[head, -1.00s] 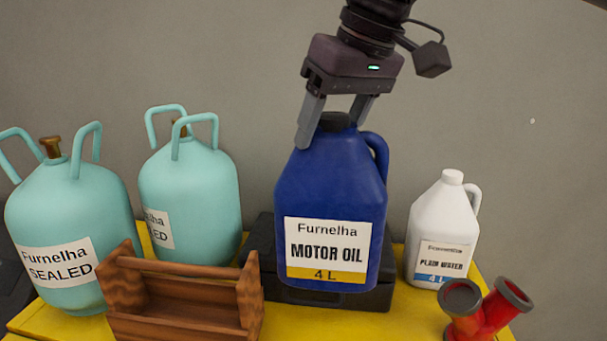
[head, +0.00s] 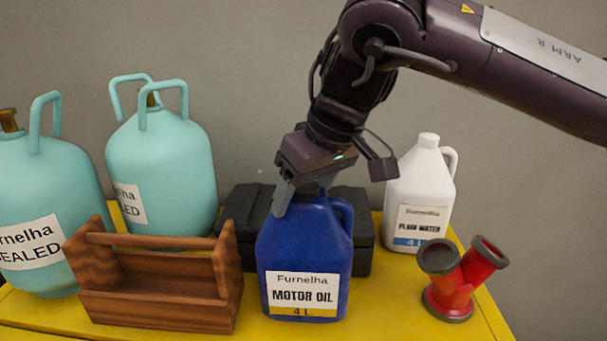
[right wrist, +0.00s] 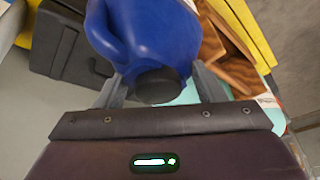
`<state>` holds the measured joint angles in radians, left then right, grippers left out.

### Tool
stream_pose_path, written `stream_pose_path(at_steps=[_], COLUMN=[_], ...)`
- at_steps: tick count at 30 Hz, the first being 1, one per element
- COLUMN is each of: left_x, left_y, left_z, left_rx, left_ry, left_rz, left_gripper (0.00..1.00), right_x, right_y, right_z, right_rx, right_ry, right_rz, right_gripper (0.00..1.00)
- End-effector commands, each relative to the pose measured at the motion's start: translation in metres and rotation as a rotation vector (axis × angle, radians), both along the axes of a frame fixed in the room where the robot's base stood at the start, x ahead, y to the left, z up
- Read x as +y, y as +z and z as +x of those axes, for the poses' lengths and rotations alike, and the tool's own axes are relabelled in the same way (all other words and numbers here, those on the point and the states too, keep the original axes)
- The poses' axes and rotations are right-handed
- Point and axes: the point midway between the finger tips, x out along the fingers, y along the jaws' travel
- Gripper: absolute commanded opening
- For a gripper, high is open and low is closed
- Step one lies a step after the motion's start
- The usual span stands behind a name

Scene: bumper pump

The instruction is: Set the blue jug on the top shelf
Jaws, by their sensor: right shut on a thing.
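The blue jug (head: 305,250), labelled Motor Oil, is upright on or just above the yellow top (head: 390,310), in front of the black case. Whether its base touches is hard to tell. My right gripper (head: 304,190) comes from above and is shut on the jug at its dark cap and neck. In the right wrist view the fingers (right wrist: 160,88) sit on both sides of the black cap, with the blue jug (right wrist: 150,35) beyond. My left gripper is not in view.
A wooden tool carrier (head: 155,305) stands just left of the jug, with teal tanks (head: 165,175) behind and left. The black case (head: 362,228) is behind. A white jug (head: 420,185) and a red pipe piece (head: 455,285) are to the right. Bare yellow surface lies between jug and pipe.

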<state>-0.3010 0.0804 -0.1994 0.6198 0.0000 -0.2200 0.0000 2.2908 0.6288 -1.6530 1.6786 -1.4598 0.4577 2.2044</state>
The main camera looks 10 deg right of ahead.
Motion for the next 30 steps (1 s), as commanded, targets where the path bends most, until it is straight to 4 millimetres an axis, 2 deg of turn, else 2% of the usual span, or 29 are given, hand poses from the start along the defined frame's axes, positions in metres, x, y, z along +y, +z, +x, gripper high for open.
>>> stream_pose_path(at_steps=[9, 22, 23, 27, 30], left_x=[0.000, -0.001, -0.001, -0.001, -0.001], left_y=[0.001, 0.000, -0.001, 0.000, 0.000], left_z=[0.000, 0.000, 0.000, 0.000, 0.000], left_rx=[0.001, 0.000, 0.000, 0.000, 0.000], left_ry=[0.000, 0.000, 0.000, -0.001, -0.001], left_rz=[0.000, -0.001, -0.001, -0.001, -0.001], left_gripper=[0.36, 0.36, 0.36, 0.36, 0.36], right_x=[0.001, 0.001, 0.000, 0.000, 0.000], right_y=[-0.030, -0.036, -0.039, -0.039, -0.039], right_z=[0.000, 0.000, -0.001, -0.001, -0.001], right_rx=[-0.003, -0.006, 0.001, 0.002, 0.002], right_ry=[0.002, 0.002, 0.001, 0.001, 0.001], right_rz=[0.005, 0.005, 0.000, 0.000, 0.000], right_gripper=[0.00, 0.00, 0.64, 0.82, 0.85])
